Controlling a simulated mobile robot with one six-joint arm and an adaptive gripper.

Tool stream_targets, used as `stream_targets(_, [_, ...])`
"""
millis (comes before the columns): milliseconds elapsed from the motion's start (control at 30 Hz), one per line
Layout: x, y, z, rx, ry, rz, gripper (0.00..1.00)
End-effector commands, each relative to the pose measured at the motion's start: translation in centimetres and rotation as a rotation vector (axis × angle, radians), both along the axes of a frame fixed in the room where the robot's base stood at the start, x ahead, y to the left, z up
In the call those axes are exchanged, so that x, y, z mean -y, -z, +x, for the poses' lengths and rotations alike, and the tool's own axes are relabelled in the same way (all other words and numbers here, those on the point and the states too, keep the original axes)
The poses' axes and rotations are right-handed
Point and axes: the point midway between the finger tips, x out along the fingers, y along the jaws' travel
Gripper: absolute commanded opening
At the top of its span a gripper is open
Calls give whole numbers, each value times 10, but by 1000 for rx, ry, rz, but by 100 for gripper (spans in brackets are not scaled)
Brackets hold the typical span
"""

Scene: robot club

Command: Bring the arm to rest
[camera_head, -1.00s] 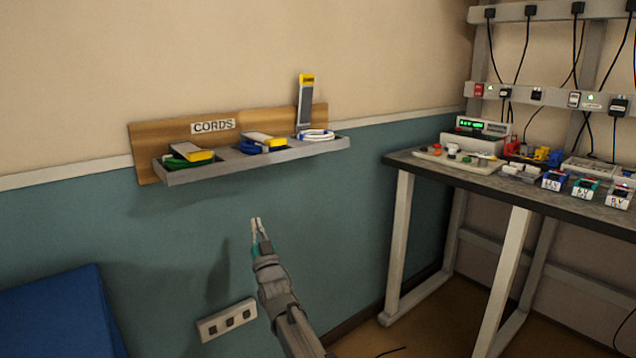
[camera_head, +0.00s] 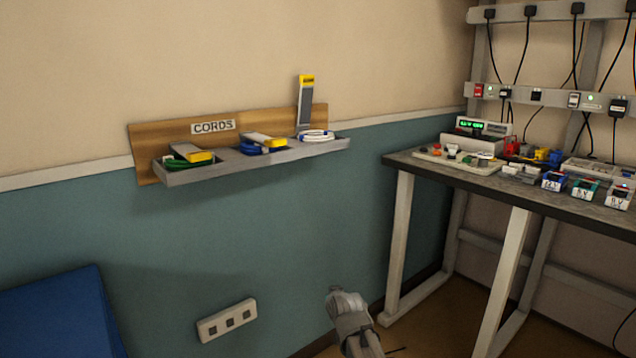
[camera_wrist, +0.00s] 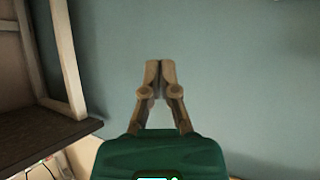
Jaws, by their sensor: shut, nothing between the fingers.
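My gripper (camera_wrist: 160,72) shows in the wrist view, its two tan fingers touching at the tips with nothing between them. Plain blue-green wall (camera_wrist: 230,60) fills the view behind the fingers. In the head view only a grey part of my arm shows, low and right of centre in front of the lower wall, left of the bench legs. The fingers cannot be made out there.
A wall shelf (camera_head: 250,164) labelled CORDS holds coiled cords and yellow-topped boxes. A workbench (camera_head: 415,162) with instruments and small labelled boxes stands at the right. A wall socket strip (camera_head: 227,320) is low on the wall. A blue object (camera_head: 60,315) is at lower left.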

Motion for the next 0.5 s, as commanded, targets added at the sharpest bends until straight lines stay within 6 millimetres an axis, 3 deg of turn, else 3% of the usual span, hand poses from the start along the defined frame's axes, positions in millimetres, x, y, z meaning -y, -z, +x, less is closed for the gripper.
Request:
stream_targets(200, [46,38,-52,-270,49,-49,0])
stream_targets(500, [97,71,-135,-635,105,-89,0])
